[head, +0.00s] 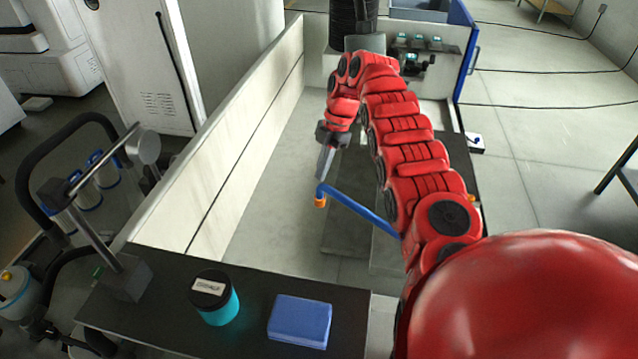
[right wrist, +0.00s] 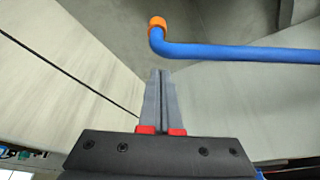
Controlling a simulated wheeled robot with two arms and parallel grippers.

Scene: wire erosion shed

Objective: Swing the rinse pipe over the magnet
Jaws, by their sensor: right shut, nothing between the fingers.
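The rinse pipe (head: 362,212) is a blue tube with a bent end and an orange tip (head: 320,201), reaching leftward over the trough from behind my right arm. In the right wrist view the pipe (right wrist: 240,52) crosses from the right edge to its bend, just beyond the fingertips. My right gripper (head: 322,177) is shut and empty, pointing down beside the bent end. Its closed fingers show in the right wrist view (right wrist: 160,75), apart from the pipe in the picture. A grey slab (head: 345,230) lies under the pipe; I cannot tell whether it is the magnet. My left gripper is out of view.
The trough has a tall pale wall (head: 215,165) on its left. A dark shelf (head: 250,275) in front holds a labelled blue jar (head: 222,308), a blue block (head: 300,320) and a stand (head: 125,278). The trough floor left of the pipe is clear.

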